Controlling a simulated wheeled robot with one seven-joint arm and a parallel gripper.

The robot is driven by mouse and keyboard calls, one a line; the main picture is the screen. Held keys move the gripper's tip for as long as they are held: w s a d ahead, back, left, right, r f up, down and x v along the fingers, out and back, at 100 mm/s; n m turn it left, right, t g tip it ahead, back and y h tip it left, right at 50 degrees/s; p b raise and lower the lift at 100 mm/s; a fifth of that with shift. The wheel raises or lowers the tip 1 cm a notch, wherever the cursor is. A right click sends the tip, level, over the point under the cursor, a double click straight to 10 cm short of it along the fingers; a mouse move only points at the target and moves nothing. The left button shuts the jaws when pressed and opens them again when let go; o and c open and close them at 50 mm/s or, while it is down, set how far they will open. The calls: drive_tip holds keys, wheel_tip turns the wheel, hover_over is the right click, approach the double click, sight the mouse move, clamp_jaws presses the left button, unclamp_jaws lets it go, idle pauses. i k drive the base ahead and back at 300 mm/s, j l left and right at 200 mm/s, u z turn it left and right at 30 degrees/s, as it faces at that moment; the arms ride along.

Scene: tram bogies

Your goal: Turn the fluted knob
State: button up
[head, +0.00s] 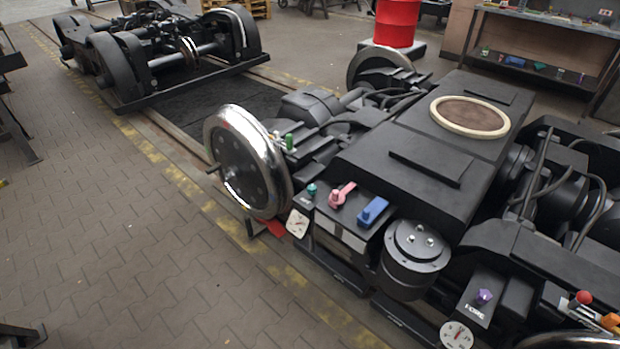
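Several small coloured controls sit on the near bogie (400,180). A purple knob (484,296) with a lobed outline stands on a small dark panel at the lower right, above a white dial (457,335). A small teal knob (311,190) sits on the bogie's front left, above another white dial (298,223). Both are too small to tell for certain which is fluted. Beside the teal knob are a pink lever-like handle (340,195) and a blue block-shaped control (372,211). My gripper is not in view.
A green upright control (289,141) is near the shiny wheel (247,160). A red ball-topped control (582,298) and an orange one (610,320) are at the lower right. A second bogie (160,50) stands behind. The paved floor (130,230) at left is clear.

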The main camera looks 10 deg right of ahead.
sight(311, 189)
drive_tip(key=i+j, duration=0.2)
drive_tip(key=i, duration=0.25)
drive_tip(key=i+j, duration=0.25)
drive_tip(key=i, duration=0.2)
drive_tip(key=i+j, duration=0.2)
drive_tip(key=i, duration=0.25)
drive_tip(key=i+j, duration=0.2)
drive_tip(key=i, duration=0.25)
drive_tip(key=i+j+z, duration=0.1)
drive_tip(key=i, duration=0.35)
drive_tip(key=j, duration=0.15)
